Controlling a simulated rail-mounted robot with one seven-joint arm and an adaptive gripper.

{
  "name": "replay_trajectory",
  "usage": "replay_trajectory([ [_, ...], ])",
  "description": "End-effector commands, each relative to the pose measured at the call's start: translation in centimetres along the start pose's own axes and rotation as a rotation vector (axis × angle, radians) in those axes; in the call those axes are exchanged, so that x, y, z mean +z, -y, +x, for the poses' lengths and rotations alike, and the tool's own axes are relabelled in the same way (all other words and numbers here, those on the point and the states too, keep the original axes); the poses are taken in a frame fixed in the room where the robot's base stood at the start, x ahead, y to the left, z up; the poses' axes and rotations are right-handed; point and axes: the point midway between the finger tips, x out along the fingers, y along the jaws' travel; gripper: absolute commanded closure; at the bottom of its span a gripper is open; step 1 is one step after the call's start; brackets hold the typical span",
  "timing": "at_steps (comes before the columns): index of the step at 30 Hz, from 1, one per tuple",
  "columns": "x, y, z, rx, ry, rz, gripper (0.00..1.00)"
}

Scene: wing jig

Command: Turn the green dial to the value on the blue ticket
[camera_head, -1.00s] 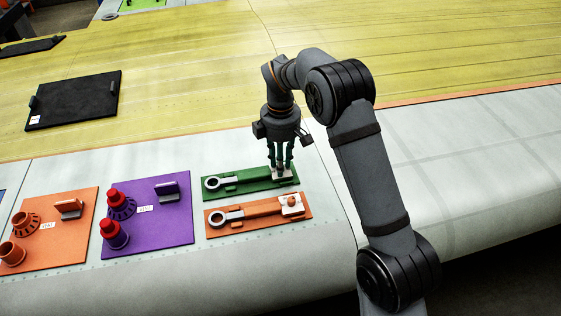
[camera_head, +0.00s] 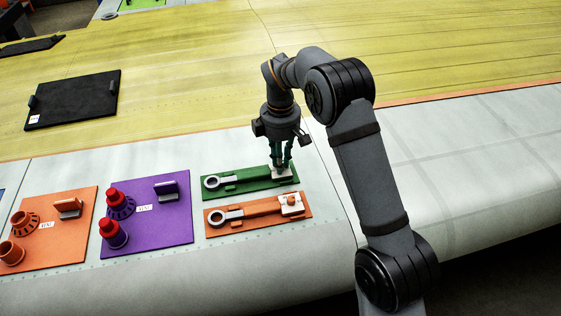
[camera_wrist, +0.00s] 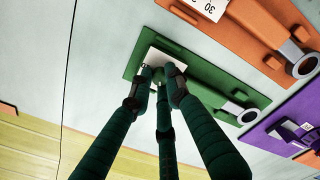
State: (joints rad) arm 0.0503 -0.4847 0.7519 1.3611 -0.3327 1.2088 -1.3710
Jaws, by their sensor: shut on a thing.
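The green board (camera_head: 225,190) lies on the pale wing surface, with a grey ring at its left end and a white dial plate (camera_head: 291,179) at its right end. The board also shows in the wrist view (camera_wrist: 205,72), with the white plate (camera_wrist: 155,57) beside my fingertips. My gripper (camera_head: 281,170) points down over that plate. In the wrist view my gripper (camera_wrist: 161,78) has its three dark green fingers closed together on the green dial, which they mostly hide. The dial's reading cannot be seen. No blue ticket can be made out.
An orange board (camera_head: 258,222) with a ring and its own dial lies just in front of the green one. A purple board (camera_head: 170,225) with red knobs and another orange board (camera_head: 75,240) lie left. A black panel (camera_head: 75,100) lies behind. The right wing surface is clear.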

Motion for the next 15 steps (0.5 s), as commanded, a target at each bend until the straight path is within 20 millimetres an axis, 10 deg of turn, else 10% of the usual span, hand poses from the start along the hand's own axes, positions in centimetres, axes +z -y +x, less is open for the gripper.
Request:
replay_trajectory([
  [15,-0.03,-0.05,0.15,0.002,-0.001,0.428,1.0],
])
